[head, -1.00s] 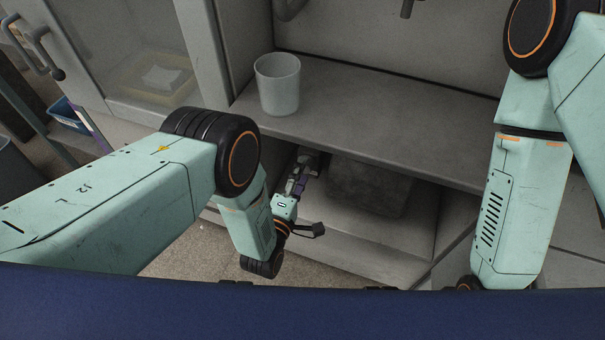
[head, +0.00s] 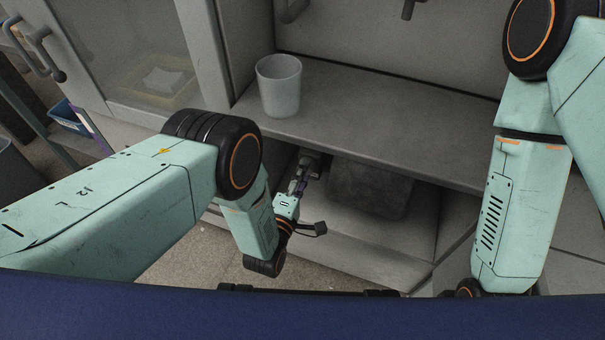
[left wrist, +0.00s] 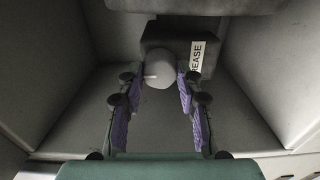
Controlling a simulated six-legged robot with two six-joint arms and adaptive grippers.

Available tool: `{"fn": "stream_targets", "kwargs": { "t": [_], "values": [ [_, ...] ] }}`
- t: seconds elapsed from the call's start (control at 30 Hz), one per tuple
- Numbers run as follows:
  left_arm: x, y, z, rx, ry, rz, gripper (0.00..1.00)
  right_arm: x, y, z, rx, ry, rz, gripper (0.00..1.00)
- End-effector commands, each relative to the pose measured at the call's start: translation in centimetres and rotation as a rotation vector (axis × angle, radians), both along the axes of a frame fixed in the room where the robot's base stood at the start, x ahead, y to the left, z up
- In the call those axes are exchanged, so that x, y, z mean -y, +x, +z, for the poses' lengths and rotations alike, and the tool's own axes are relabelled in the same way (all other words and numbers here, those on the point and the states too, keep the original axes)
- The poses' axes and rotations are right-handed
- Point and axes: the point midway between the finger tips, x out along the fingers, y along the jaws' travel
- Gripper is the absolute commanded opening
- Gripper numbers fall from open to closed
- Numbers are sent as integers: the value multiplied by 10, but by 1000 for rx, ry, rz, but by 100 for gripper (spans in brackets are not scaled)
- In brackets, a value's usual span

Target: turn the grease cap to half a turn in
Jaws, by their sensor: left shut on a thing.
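The grease cap (left wrist: 160,70) is a round grey knob with a small pale mark on its left side, in the left wrist view. It sits in front of a dark block with a white label (left wrist: 197,58) on which "REASE" can be read. My left gripper (left wrist: 161,80) has a purple-padded finger on each side of the cap and is shut on it. In the head view my left gripper (head: 303,178) reaches into the open bay under the shelf, and the cap is small and mostly hidden there. My right arm is at the right, its gripper out of sight.
A pale cup (head: 279,87) stands on the grey shelf (head: 390,115) above the bay. A dark grey box (head: 368,188) sits in the bay to the right of my left gripper. The bay's side walls are close around the wrist.

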Motion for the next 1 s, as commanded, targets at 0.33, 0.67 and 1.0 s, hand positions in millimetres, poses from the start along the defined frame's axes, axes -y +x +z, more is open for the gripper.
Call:
{"fn": "stream_targets", "kwargs": {
  "t": [0.33,0.67,1.0],
  "values": [
    [0,1,1,37,110,2,4,0,0,2,0,0,0,40],
    [0,1,1,41,118,2,38,0,0,1,0,0,0,40],
    [0,0,0,39,118,1,58,0,0,1,0,0,0,40]
  ]
}}
